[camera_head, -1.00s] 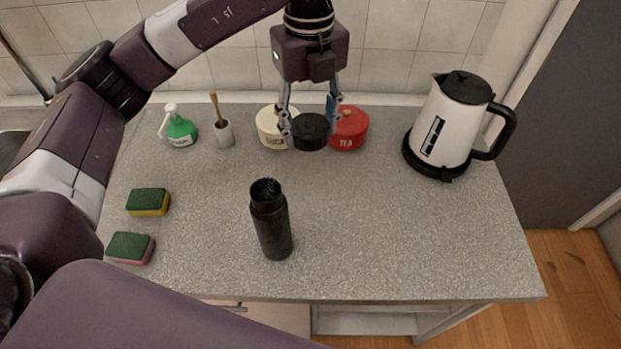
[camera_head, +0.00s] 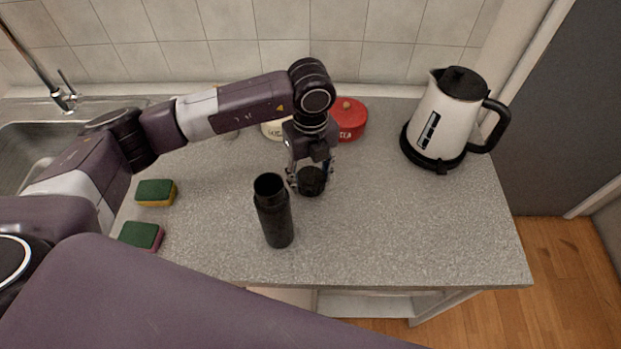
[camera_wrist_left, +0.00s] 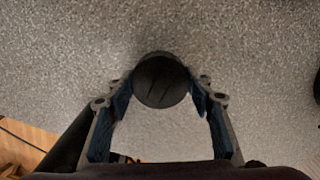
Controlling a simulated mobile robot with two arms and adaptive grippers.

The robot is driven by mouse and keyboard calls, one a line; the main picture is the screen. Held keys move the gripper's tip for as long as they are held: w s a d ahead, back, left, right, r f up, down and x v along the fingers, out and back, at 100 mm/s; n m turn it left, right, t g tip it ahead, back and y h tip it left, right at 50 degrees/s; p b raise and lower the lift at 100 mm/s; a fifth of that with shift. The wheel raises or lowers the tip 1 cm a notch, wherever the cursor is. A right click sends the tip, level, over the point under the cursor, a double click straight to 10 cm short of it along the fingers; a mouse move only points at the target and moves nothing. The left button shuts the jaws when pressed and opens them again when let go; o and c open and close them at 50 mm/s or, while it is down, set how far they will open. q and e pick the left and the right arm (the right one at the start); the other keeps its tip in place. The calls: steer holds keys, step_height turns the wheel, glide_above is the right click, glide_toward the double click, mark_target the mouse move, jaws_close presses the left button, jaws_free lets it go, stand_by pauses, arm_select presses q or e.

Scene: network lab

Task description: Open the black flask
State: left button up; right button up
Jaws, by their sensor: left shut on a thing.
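The black flask (camera_head: 274,218) stands upright on the grey counter, with its dark open mouth facing up and no lid on it. My left gripper (camera_head: 311,185) is shut on the round black lid (camera_head: 312,180), just to the right of and behind the flask's top. The lid also shows in the left wrist view (camera_wrist_left: 162,80), between the two fingertips. The lid appears low, close to the counter; I cannot tell whether it touches. My right gripper is not in view.
A white kettle (camera_head: 444,118) stands at the right. A red canister (camera_head: 350,118) and a cream canister (camera_head: 275,130) stand at the back, partly behind my arm. Two sponges, one upper (camera_head: 155,192) and one lower (camera_head: 141,236), lie at the left. The counter's right front (camera_head: 410,230) is clear.

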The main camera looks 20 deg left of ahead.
mark_target(310, 178)
arm_select(q)
step_height(310, 178, down, 2)
steer(key=shift+f, duration=0.3)
steer(key=o, duration=1.3)
steer(key=shift+r, duration=0.3)
steer(key=shift+w+r, duration=0.1)
steer(key=shift+r, duration=0.2)
step_height(310, 178, up, 10)
steer(key=b, duration=0.3)
steer(key=shift+r+b, duration=0.25)
steer(key=shift+b, duration=0.15)
steer(key=shift+r, duration=0.4)
